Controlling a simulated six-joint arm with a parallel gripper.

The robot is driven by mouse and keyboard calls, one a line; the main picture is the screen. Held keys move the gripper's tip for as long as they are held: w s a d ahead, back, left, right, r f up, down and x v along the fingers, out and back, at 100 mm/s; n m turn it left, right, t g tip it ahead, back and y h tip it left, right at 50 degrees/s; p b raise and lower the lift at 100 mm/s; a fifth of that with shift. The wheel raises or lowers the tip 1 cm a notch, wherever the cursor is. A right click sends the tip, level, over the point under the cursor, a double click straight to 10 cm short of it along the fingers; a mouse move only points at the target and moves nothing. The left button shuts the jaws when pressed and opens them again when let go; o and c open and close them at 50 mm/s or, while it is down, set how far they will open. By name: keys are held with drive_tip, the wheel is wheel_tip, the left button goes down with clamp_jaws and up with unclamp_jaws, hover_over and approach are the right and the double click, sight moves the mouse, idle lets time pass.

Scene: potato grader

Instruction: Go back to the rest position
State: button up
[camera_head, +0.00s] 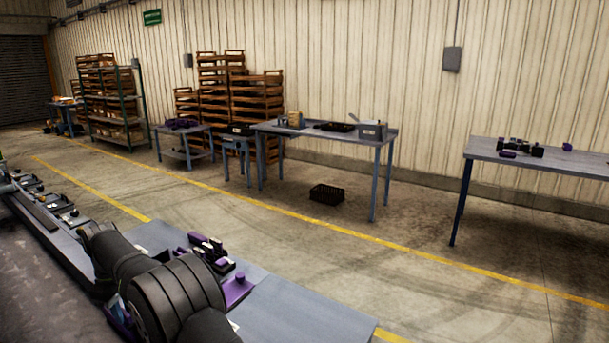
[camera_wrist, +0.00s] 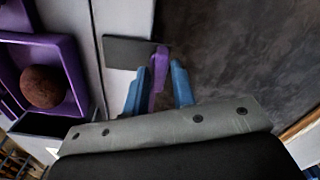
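In the wrist view my gripper (camera_wrist: 160,75) shows two blue fingers standing apart. A slim purple handle (camera_wrist: 159,70) lies between them, close to the left finger, with a dark gap towards the right finger. I cannot tell whether either finger touches it. A flat grey plate (camera_wrist: 125,51) is beside the handle's top. A brown potato (camera_wrist: 42,88) lies in a purple tray (camera_wrist: 70,62) to the left. In the head view my dark arm covers the near bench, and I cannot make out my fingers there.
The near grey bench (camera_head: 305,312) carries several purple and dark parts (camera_head: 205,245). Beyond the yellow floor line stand a middle table (camera_head: 300,128) and a right table (camera_head: 560,160). A black crate (camera_head: 327,194) sits on the floor. The floor between is clear.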

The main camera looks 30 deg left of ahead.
drive_tip(key=shift+n, duration=1)
drive_tip(key=m, duration=0.6)
drive_tip(key=shift+r+m, duration=0.15)
drive_tip(key=shift+m, duration=0.25)
drive_tip(key=shift+r, duration=2.3)
